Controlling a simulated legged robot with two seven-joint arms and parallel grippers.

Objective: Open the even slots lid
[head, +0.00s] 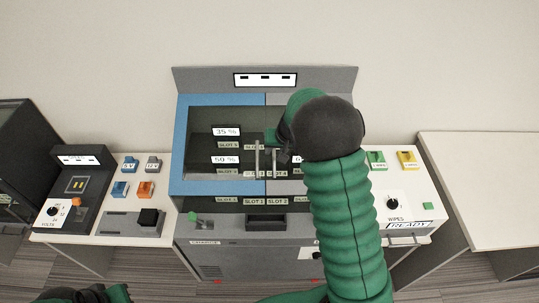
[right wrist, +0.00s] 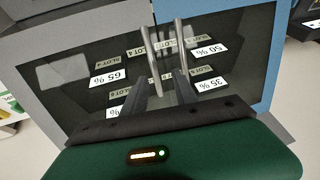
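The charging cabinet has two closed glass lids side by side. The even slots lid has a grey frame (head: 282,99) and lies partly behind my right arm; the odd slots lid has a blue frame (head: 183,140). Each lid has an upright bar handle by the middle seam: the even lid's handle (right wrist: 152,62) and the odd lid's handle (right wrist: 181,45). My right gripper (right wrist: 160,88) is open over the seam. The even lid's handle shows between its fingers, and the odd lid's handle lies by the right finger; contact is unclear.
A side table on the left holds a volts box (head: 73,185) and several coloured blocks (head: 146,189). On the right stand green and yellow blocks (head: 407,160) and a wipes panel (head: 393,204). An empty white table (head: 490,175) is farther right.

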